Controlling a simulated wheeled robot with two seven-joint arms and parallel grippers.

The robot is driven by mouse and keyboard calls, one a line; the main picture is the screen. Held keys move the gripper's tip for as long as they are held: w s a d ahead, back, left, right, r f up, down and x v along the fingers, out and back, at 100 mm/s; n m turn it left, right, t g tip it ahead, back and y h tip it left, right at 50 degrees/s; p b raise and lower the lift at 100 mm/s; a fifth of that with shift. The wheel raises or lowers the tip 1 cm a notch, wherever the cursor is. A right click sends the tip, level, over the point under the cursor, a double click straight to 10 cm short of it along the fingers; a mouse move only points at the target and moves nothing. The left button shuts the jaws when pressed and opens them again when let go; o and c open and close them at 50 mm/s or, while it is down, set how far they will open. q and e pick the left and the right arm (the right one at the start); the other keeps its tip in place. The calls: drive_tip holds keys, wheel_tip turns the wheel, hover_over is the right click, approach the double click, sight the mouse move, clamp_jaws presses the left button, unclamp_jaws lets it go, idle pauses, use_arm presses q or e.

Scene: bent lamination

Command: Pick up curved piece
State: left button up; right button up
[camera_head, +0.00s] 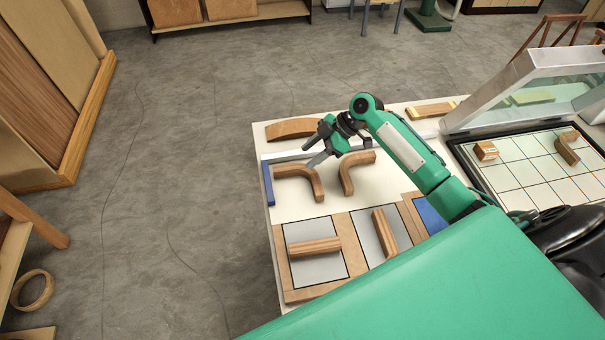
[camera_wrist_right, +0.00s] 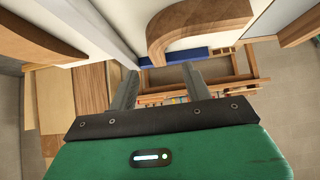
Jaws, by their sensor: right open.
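Two curved wooden pieces lie on the white area of the bench in the head view: a left one (camera_head: 304,175) and a right one (camera_head: 348,176). My right gripper (camera_head: 313,152) is open and empty, just behind and above the left curved piece. In the right wrist view a curved piece (camera_wrist_right: 190,25) shows beyond my open right fingers (camera_wrist_right: 160,69), with a gap between; I cannot tell which piece it is. My left gripper is not in view.
A gently arched wooden piece (camera_head: 291,128) lies at the back behind a white rail. Straight wooden blocks (camera_head: 314,246) and (camera_head: 384,232) rest on grey pads in front. A gridded tray (camera_head: 520,172) with a raised clear lid (camera_head: 535,90) holds a block and another curved piece (camera_head: 567,148).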

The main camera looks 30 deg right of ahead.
sight(295, 166)
drive_tip(key=shift+x, duration=1)
drive_tip(key=shift+w+a+f+p, duration=0.15)
drive_tip(key=shift+a+f+p, duration=0.2)
drive_tip(key=shift+p, duration=0.2)
drive_tip(key=p+x, duration=0.2)
drive_tip(key=x, duration=0.1)
drive_tip(key=shift+w+f, duration=0.2)
drive_tip(key=shift+w+a+f, duration=0.1)
drive_tip(key=shift+a+f, duration=0.25)
drive_tip(key=shift+f, duration=0.1)
clamp_jaws()
